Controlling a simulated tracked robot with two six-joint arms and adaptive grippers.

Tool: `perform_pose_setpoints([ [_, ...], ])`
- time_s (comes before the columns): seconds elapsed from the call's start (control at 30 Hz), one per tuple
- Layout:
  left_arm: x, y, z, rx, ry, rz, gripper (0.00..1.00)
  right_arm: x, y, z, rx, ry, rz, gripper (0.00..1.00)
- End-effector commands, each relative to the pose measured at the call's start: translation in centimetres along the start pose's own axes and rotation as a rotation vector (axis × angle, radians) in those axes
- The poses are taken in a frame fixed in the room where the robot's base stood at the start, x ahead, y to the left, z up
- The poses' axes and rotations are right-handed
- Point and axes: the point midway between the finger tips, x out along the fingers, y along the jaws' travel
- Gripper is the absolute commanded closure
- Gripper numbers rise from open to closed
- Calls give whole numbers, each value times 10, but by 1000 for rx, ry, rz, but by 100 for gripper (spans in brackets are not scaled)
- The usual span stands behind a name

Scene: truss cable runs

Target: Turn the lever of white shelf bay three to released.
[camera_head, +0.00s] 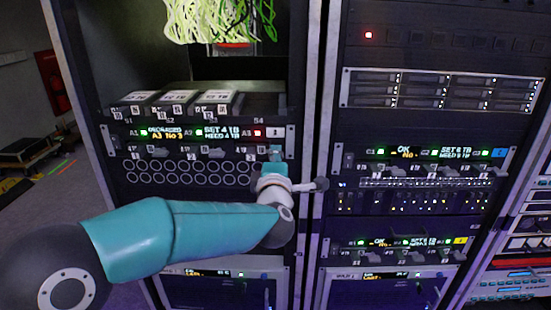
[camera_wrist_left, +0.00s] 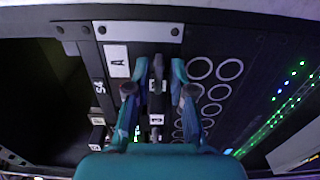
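The shelf panel with the white label (camera_head: 276,132) is in the left rack, with bays marked A1, A2 and A3. A red light (camera_head: 257,133) shows at A3; green lights show at the other two. My left gripper (camera_head: 275,158) is at the right end of this panel, covering the lever there in the head view. In the left wrist view, a dark lever (camera_wrist_left: 157,84) with small white labels stands between the two teal fingers of the left gripper (camera_wrist_left: 159,80). Gaps show on both sides, so the gripper is open around it. My right gripper is not in view.
Round ports (camera_head: 190,172) lie below the panel, and boxed modules (camera_head: 178,100) sit above it. The right rack has similar panels with blue (camera_head: 499,153) and yellow (camera_head: 460,241) labels. A rack post (camera_head: 312,110) stands close right of my gripper. Open floor lies left.

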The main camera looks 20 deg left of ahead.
Motion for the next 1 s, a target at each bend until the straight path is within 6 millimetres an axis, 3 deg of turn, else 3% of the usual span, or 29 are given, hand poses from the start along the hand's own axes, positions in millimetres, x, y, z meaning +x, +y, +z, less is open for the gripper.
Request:
perform_pose_setpoints([
  [0.1, 0, 0, 0, 0, 0, 0, 100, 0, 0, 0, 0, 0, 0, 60],
  [0.57, 0, -2, 0, 36, 0, -4, 100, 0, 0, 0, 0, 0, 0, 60],
  [1.0, -1, -3, 0, 322, -2, -8, 100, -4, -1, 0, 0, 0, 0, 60],
])
